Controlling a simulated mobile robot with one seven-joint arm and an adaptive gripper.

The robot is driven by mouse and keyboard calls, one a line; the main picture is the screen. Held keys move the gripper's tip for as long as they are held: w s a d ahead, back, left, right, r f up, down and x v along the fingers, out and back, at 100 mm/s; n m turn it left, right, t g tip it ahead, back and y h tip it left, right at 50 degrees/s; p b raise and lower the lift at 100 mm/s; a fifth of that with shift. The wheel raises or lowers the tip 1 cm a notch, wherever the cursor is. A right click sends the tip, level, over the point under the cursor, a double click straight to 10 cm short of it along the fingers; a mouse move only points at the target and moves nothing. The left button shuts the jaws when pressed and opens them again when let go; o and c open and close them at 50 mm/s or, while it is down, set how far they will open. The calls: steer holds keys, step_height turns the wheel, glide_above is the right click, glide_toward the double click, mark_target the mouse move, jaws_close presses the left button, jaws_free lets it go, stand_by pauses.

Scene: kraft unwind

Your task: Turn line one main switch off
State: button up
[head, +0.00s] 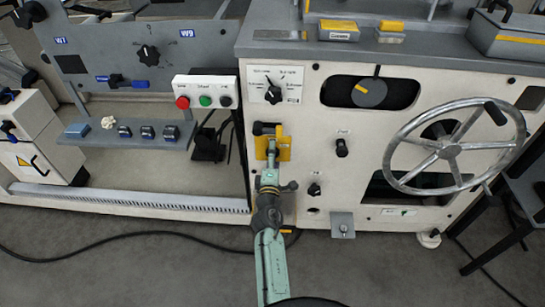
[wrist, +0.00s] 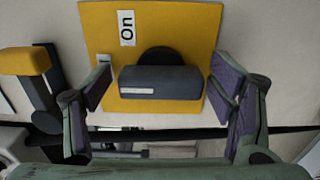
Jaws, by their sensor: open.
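The main switch is a dark grey block handle (wrist: 175,76) on a yellow plate (wrist: 200,22) in the wrist view. A sideways-printed "On" label (wrist: 127,28) sits above the handle, left of centre. A second small pale label is partly hidden behind the left finger. The handle lies across the picture, with a white strip at its lower left. My gripper (wrist: 166,84) is open, with one purple-padded finger at each end of the handle and a gap visible at both. In the head view, my gripper (head: 271,147) is in front of the yellow plate (head: 285,148), largely covering the switch.
A dark lever with a yellow end (wrist: 24,61) stands left of the plate in the wrist view. In the head view, a button box (head: 205,92) and a rotary selector (head: 273,95) are above my gripper. A large handwheel (head: 455,147) is at right. A cable (head: 120,240) lies on the floor.

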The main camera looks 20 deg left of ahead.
steer(key=v, duration=0.7)
steer(key=shift+s, duration=0.25)
steer(key=shift+d, duration=0.1)
